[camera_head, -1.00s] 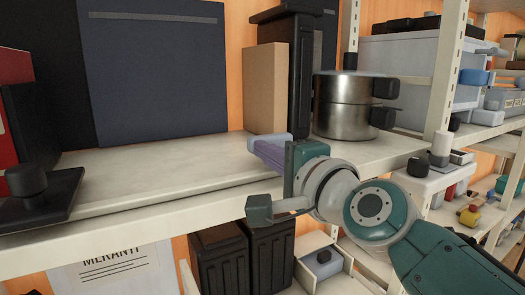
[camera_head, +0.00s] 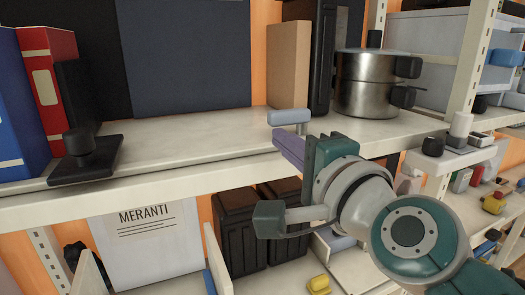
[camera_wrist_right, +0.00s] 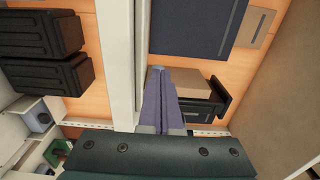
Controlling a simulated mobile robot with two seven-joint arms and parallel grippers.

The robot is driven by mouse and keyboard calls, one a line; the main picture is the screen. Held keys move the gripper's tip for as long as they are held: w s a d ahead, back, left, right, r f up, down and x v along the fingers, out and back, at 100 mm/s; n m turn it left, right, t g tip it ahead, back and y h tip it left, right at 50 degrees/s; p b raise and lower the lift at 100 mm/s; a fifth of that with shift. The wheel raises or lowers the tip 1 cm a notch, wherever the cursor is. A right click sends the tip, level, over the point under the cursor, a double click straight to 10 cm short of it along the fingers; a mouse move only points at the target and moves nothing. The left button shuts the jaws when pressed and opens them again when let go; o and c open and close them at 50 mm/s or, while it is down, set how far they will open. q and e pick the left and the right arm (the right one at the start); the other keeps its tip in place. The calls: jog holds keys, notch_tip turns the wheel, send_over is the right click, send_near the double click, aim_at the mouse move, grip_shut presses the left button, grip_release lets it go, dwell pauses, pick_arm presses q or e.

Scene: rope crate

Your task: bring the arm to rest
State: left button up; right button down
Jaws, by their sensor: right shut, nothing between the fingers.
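My right gripper (camera_head: 289,148) is in front of the upper shelf's front edge, left of and below the steel pots. Its purple fingers are together, with nothing seen between them. In the right wrist view the shut fingers (camera_wrist_right: 160,100) point up the picture, with grey tips, beside the pale shelf edge. The right forearm comes in from the lower right in the head view. My left gripper is not in view.
The upper shelf (camera_head: 195,150) is bare in its middle. A black stand (camera_head: 90,150) and red binder (camera_head: 48,70) are at left, stacked steel pots (camera_head: 365,98) and a cardboard box (camera_head: 288,65) at right. Black bins (camera_head: 238,235) and a MERANTI sheet (camera_head: 145,235) are below.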

jog(key=s+d+f+n+g, duration=0.1)
jog(key=s+f+n+g, duration=0.4)
jog(key=s, duration=0.4)
jog(key=s+d+f+n+g, duration=0.2)
jog(key=s+f+n+g, duration=0.1)
jog(key=s+f+n, duration=0.55)
jog(key=s+d+n+g+h, duration=0.1)
jog(key=s+d+g+h, duration=0.25)
jog(key=s, duration=0.35)
jog(key=s+d+n+g+h, duration=0.2)
jog(key=s+d, duration=0.3)
jog(key=s, duration=0.2)
notch_tip(320, 180, up, 35)
jog(key=p, duration=3.5)
jog(key=shift+p, duration=0.4)
jog(key=shift+d+y, duration=0.1)
jog(key=shift+y, duration=0.15)
